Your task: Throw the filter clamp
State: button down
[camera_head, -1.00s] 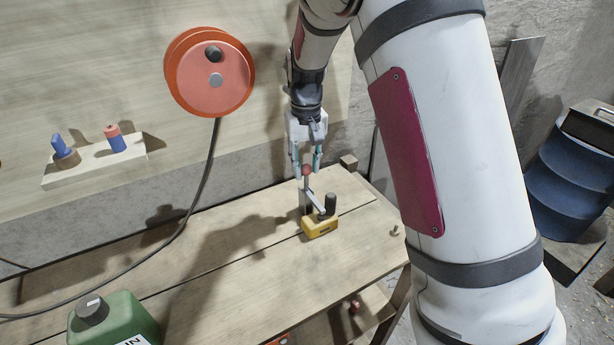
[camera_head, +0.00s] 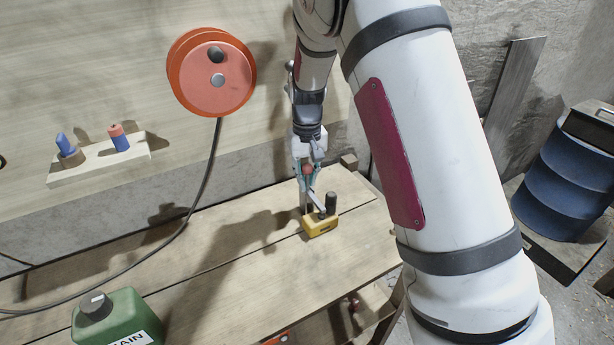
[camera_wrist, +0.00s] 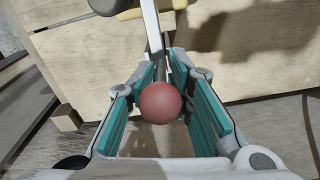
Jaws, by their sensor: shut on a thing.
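The filter clamp is a yellow block (camera_head: 320,225) with a dark post and a metal lever (camera_head: 316,205) that ends in a red ball knob (camera_head: 308,170). It sits on the wooden workbench, with the lever tilted up toward my gripper. My gripper (camera_head: 307,178) points down from above and is shut on the red knob. In the wrist view the knob (camera_wrist: 161,102) lies between the teal finger pads, and the metal lever (camera_wrist: 152,35) runs away from it to the top edge. Only a sliver of the yellow block (camera_wrist: 128,12) shows there.
A green container (camera_head: 118,318) stands at the front left of the bench (camera_head: 230,285). A red reel (camera_head: 212,78) with a hanging cable is on the wall panel, beside a small shelf (camera_head: 95,172). A blue barrel (camera_head: 562,190) stands at right. The bench around the clamp is clear.

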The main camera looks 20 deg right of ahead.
jog(key=shift+w+r, duration=0.1)
jog(key=shift+w, duration=0.05)
jog(key=shift+w+a+g+b, duration=0.1)
jog(key=shift+w+g+b, duration=0.25)
jog(key=shift+b, duration=0.5)
jog(key=shift+g+b, duration=0.35)
jog(key=shift+r, duration=0.1)
jog(key=c, duration=1.7)
grip_release()
jog(key=shift+r, duration=0.1)
jog(key=shift+s, duration=0.1)
jog(key=r, duration=0.4)
jog(key=w+r, duration=0.1)
jog(key=r, duration=0.6)
jog(key=shift+w+a+r, duration=0.15)
jog(key=shift+w+r, duration=0.1)
jog(key=shift+r, duration=0.1)
